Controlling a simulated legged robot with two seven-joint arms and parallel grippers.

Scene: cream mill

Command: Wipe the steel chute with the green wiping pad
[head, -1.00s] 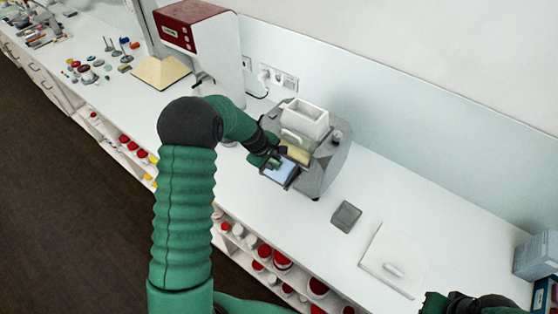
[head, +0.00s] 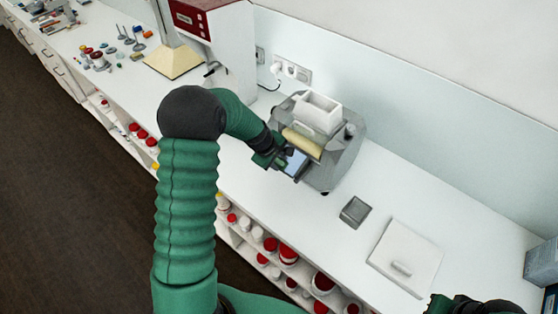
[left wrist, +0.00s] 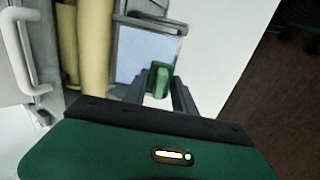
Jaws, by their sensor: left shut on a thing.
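The cream mill (head: 347,160) is a grey machine with a white hopper on top and yellowish rollers (head: 303,143), which also show in the left wrist view (left wrist: 95,45). The steel chute (head: 298,163) is at its front; in the left wrist view the chute (left wrist: 145,50) is a pale bluish plate with a grey frame. My left gripper (head: 281,160) is at the chute. In the left wrist view its fingers (left wrist: 160,90) are shut on the green wiping pad (left wrist: 158,78), which is over the chute's near edge; contact is unclear. My right gripper (head: 472,304) is partly seen at the bottom right, jaws unclear.
A small grey tray (head: 355,211) and a white lid with a handle (head: 405,257) lie right of the mill. A red and white machine (head: 222,40) stands behind left. Shelves with red-lidded jars (head: 287,253) are under the counter. Boxes (head: 542,262) stand far right.

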